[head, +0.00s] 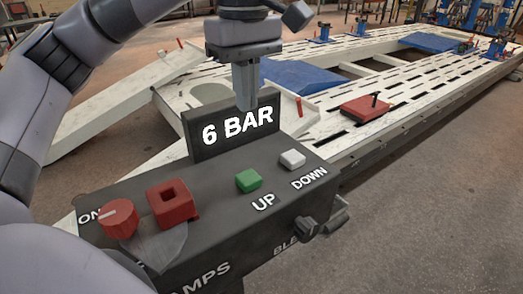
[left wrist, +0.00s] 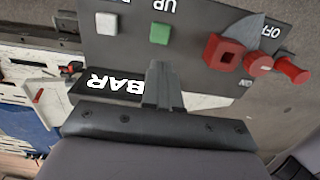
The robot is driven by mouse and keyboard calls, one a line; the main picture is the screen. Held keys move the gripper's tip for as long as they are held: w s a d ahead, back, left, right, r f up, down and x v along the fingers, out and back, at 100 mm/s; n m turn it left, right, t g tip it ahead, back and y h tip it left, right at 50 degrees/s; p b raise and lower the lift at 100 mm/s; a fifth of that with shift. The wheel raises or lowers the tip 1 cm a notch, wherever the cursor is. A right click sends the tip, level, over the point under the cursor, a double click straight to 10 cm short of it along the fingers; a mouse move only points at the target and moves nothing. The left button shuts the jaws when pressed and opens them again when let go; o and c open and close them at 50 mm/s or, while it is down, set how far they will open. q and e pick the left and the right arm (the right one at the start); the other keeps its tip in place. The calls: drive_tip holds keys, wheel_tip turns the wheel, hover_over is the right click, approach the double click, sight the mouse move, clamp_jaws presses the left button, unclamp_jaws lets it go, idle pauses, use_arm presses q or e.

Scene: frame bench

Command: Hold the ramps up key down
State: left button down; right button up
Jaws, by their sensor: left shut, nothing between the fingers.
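The green UP key (head: 248,180) stands proud on the dark sloped top of the control box (head: 215,225), with its UP label in front. It also shows in the left wrist view (left wrist: 160,33), just beyond my fingertips. Nothing touches the key. My right gripper is not in view.
The white DOWN key (head: 292,158) sits right of UP. A red square collar (head: 172,203) and red knob (head: 118,218) stand to the left. The 6 BAR display (head: 240,126) rises behind. A white slotted frame bench (head: 400,100) with blue sheets lies beyond.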

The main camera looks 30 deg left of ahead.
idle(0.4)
use_arm(q)
drive_tip(key=b, duration=0.3)
hover_over(249, 177)
wheel_tip(249, 177, down, 8)
drive_tip(key=shift+r, duration=0.1)
wheel_tip(249, 177, down, 6)
drive_tip(key=shift+f+p, duration=0.1)
drive_tip(key=shift+p, duration=0.25)
